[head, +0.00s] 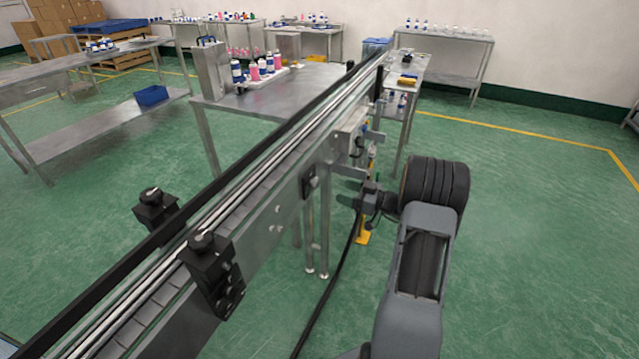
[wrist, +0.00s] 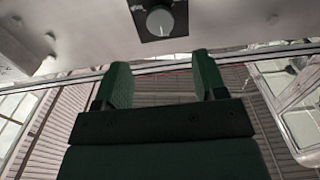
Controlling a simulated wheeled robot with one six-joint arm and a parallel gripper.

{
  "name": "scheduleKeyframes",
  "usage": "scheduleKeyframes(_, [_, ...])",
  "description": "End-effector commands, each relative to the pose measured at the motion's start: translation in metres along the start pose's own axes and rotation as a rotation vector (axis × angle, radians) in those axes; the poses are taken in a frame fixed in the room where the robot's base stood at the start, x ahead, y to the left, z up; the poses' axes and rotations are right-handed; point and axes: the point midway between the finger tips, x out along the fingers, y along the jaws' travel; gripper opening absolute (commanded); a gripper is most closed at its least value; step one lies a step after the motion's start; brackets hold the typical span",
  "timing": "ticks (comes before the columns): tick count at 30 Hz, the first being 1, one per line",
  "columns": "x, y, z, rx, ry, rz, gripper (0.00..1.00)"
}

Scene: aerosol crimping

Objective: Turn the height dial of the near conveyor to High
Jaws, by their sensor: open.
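The near conveyor (head: 255,215) runs diagonally through the head view. A dial (wrist: 160,21) shows at the top of the wrist view as a round grey knob on a black plate. A light mark is on its lower part; any lettering is unreadable. In the head view, a small black plate (head: 309,181) on the conveyor's side appears to be the dial's plate. My gripper (wrist: 162,68) is open and empty, its two green fingers apart and below the dial in the wrist view. In the head view my gripper (head: 346,187) is right of that plate, apart from it.
A black cable (head: 340,275) hangs near my arm. A steel table (head: 260,95) with bottles is behind the conveyor. The green floor at right is clear.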

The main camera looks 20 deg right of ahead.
Motion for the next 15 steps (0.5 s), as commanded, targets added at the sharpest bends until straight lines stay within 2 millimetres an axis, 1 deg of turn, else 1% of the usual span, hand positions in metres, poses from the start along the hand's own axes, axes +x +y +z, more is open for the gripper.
scheduleKeyframes(1, [0.012, -0.001, -0.002, 0.001, -0.001, -0.005, 0.65])
scheduleKeyframes(6, [0.044, -0.002, -0.001, 0.002, -0.002, -0.005, 0.65])
scheduleKeyframes(10, [0.065, -0.001, -0.001, 0.003, -0.002, -0.004, 0.65])
scheduleKeyframes(15, [0.084, -0.001, 0.000, 0.002, -0.002, -0.002, 0.65])
